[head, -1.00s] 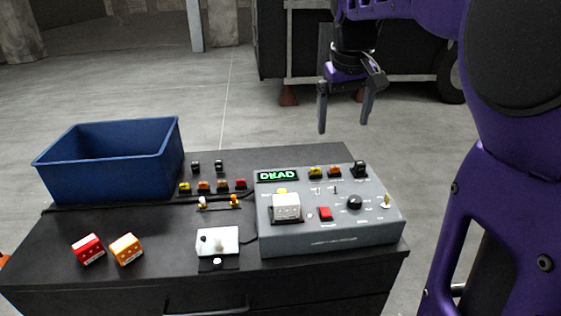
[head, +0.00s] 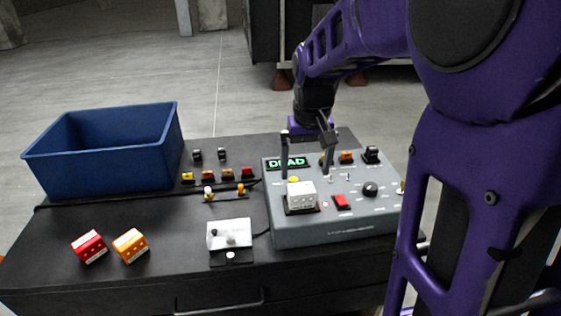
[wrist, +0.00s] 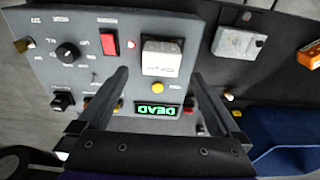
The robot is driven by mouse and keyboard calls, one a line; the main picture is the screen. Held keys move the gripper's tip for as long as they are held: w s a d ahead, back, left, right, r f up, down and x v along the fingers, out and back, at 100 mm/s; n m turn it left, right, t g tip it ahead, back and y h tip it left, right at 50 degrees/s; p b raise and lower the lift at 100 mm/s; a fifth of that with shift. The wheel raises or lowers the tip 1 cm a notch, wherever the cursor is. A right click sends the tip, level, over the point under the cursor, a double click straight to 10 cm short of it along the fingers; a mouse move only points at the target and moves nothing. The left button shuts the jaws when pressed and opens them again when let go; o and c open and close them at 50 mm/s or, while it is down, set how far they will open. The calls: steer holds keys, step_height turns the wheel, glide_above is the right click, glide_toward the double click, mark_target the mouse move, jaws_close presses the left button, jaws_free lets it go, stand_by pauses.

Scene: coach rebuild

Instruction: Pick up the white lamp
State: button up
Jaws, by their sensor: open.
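The white lamp (head: 301,195) is a block-shaped lamp seated on the grey control panel (head: 335,232), near its left side. In the wrist view the white lamp (wrist: 161,56) lies just beyond the fingertips, roughly centred between them. My gripper (head: 306,172) is open and empty, fingers pointing down over the panel, above and slightly behind the lamp. In the wrist view both fingers of my gripper (wrist: 160,76) are apart with nothing between them. The lamp's underside is hidden.
The panel has a green "DEAD" display (head: 288,163), a red switch (head: 341,202) and a black knob (head: 370,189). A red block (head: 89,246), an orange block (head: 130,245) and a whitish box (head: 229,233) are on the black table. A blue bin (head: 95,160) stands at left.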

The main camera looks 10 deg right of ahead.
mark_target(302, 188)
steer(key=f, duration=0.3)
steer(key=w+f, duration=0.1)
steer(key=f, duration=0.2)
steer(key=f+b, duration=0.1)
steer(key=f, duration=0.2)
steer(key=shift+w+a, duration=0.1)
steer(key=shift+w, duration=0.2)
steer(key=shift+r, duration=0.1)
steer(key=shift+c, duration=0.2)
steer(key=c, duration=1.4)
step_height(302, 188, up, 10)
steer(key=shift+r+p, duration=0.1)
steer(key=shift+p, duration=0.65)
steer(key=shift+c, duration=0.2)
